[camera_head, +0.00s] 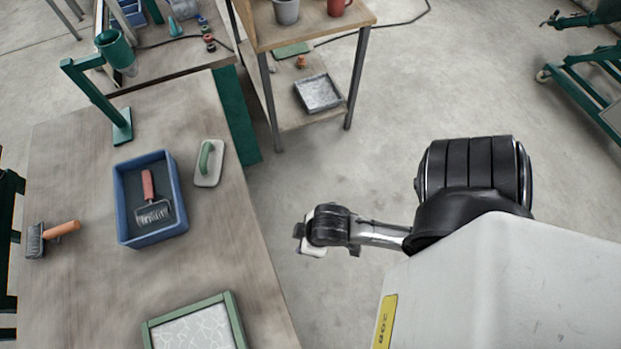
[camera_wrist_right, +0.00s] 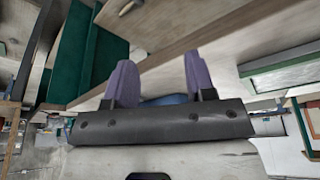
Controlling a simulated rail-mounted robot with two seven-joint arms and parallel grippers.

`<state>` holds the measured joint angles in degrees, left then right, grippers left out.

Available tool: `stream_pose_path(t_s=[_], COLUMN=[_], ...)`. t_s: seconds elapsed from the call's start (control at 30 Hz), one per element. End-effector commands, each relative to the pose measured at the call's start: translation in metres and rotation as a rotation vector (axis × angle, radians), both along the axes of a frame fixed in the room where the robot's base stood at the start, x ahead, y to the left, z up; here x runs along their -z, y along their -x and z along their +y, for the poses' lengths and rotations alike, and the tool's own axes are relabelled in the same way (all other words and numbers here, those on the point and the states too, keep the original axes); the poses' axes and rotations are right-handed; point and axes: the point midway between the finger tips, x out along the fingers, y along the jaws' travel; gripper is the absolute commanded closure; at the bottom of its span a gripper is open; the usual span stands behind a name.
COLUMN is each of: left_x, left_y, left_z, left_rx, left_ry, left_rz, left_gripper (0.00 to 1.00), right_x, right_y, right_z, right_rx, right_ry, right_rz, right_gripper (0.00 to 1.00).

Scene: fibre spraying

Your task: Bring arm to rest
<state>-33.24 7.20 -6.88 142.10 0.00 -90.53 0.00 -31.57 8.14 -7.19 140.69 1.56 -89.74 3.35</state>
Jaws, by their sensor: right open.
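My right arm reaches in from the right in the head view, and its gripper end (camera_head: 312,232) is over the bare floor, just right of the table edge. In the right wrist view, my right gripper (camera_wrist_right: 160,82) shows two purple fingers held wide apart. Nothing is between them, and part of a blue tray shows beyond the gap. My left gripper is not in either view.
The table (camera_head: 90,290) holds a blue tray (camera_head: 183,210) with a red-handled roller (camera_head: 150,200), a green-handled float (camera_head: 209,163), an orange-handled tool (camera_head: 52,236), a green stand (camera_head: 98,85) and a green-framed panel (camera_head: 195,328). A shelf unit (camera_head: 335,20) stands behind. Open floor lies right of the table.

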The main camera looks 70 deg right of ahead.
Motion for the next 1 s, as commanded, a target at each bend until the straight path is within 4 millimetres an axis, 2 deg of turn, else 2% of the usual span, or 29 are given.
stream_pose_path(t_s=[0.13,0.57,0.77,0.87,1.0], left_x=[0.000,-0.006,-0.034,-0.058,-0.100], left_y=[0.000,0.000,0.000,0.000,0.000], left_z=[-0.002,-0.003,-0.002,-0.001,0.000], left_rx=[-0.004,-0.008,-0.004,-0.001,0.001], left_ry=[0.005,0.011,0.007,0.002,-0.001], left_rz=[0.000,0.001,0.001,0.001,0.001], left_gripper=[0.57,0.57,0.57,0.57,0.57], right_x=[-0.003,-0.010,-0.038,-0.062,-0.103], right_y=[0.011,0.011,0.011,0.011,0.011], right_z=[-0.001,-0.001,-0.001,-0.001,-0.001], right_rx=[-0.028,-0.031,-0.032,-0.032,-0.032], right_ry=[0.026,0.027,0.026,0.026,0.027], right_rz=[0.012,0.012,0.012,0.013,0.014], right_gripper=[0.50,0.50,0.50,0.50,0.50])
